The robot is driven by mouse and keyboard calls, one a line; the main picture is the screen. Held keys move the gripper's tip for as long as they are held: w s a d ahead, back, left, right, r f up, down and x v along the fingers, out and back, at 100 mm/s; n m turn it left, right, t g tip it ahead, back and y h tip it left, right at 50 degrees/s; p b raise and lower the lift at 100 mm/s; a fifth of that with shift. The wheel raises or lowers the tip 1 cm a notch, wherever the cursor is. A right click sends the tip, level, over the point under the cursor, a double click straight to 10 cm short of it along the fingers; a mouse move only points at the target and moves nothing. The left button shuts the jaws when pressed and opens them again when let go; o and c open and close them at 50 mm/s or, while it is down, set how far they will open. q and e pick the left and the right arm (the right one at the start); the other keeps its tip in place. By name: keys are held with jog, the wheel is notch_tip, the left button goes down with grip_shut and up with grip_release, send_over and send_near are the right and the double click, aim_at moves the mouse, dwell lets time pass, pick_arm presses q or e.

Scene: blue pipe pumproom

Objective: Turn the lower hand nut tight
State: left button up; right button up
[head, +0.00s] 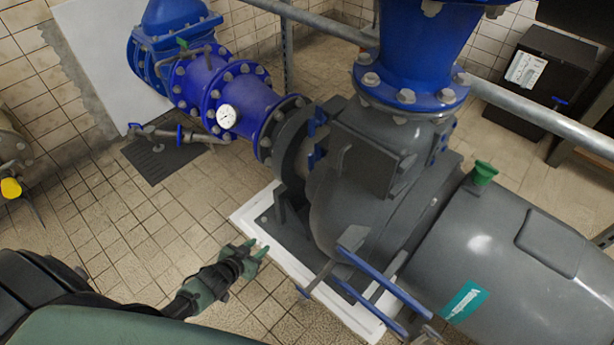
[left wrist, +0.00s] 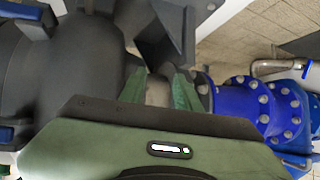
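Two small blue pieces sit one above the other on the dark grey pump's left side in the head view: an upper one (head: 318,121) and a lower one (head: 316,156). They may be hand nuts; I cannot tell for sure. My left gripper (head: 260,248) is open and empty, low over the white plinth's left edge, apart from these pieces. In the left wrist view its two green fingers (left wrist: 159,90) stand apart, with a grey rounded part of the machine beyond them. My right gripper is not in view.
The grey pump (head: 345,190) stands on a white-edged plinth (head: 300,277). Blue bars (head: 385,283) stick out at its front. A blue pipe with a gauge (head: 227,117) runs behind. A grey motor (head: 530,260) fills the right.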

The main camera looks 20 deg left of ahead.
pick_arm(q)
jog(key=w+d+r+m+t+h+b, duration=0.1)
jog(key=w+d+r+t+h+b, duration=0.2)
jog(key=w+r, duration=0.8)
jog(key=m+t+h+b, duration=0.2)
jog(key=t+h+b, duration=0.1)
send_near(309, 161)
jog(key=w, duration=0.2)
jog(key=shift+n, duration=0.3)
jog(key=x, duration=0.4)
jog(key=b+x, duration=0.1)
jog(key=x, duration=0.1)
jog(key=shift+w+d+r, duration=0.1)
jog(key=shift+w+d, duration=0.1)
jog(key=shift+d, duration=0.25)
jog(key=shift+w+d, duration=0.1)
jog(key=shift+w, duration=0.2)
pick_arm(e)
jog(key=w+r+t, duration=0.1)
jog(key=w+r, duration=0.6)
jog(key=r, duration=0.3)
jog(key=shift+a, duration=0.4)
pick_arm(q)
grip_shut()
